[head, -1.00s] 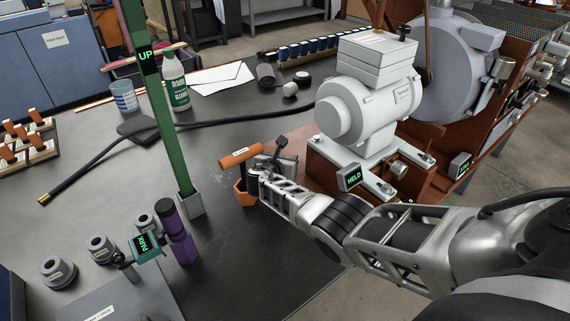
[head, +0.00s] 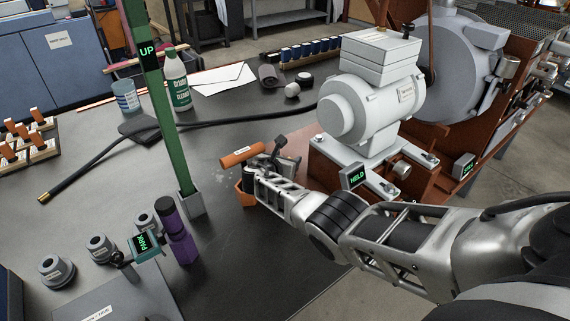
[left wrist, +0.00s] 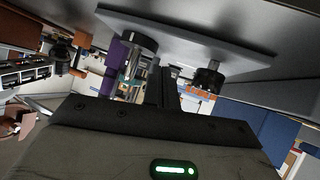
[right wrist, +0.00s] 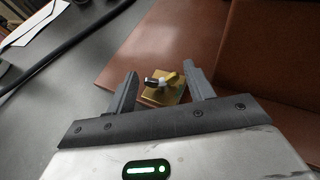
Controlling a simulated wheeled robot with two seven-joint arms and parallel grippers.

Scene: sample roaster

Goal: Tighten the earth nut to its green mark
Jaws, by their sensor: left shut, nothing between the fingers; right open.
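My right gripper (head: 262,166) is at the near left corner of the brown machine base, beside an orange-handled tool (head: 241,154). In the right wrist view the same gripper (right wrist: 160,78) is open, with a small brass fitting (right wrist: 163,92) between and beyond its fingertips. The fitting has a yellow lever-like piece with a white and black part on a square brass plate. I cannot tell whether the fingers touch it. Which part is the earth nut is unclear, and I see no green mark on it. My left gripper (left wrist: 158,88) is shut and empty in the left wrist view.
A white motor (head: 372,100) stands on the brown base, with a HELD display (head: 354,177). A green post (head: 165,100) rises from the table. A black hose (head: 220,122) crosses the table.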

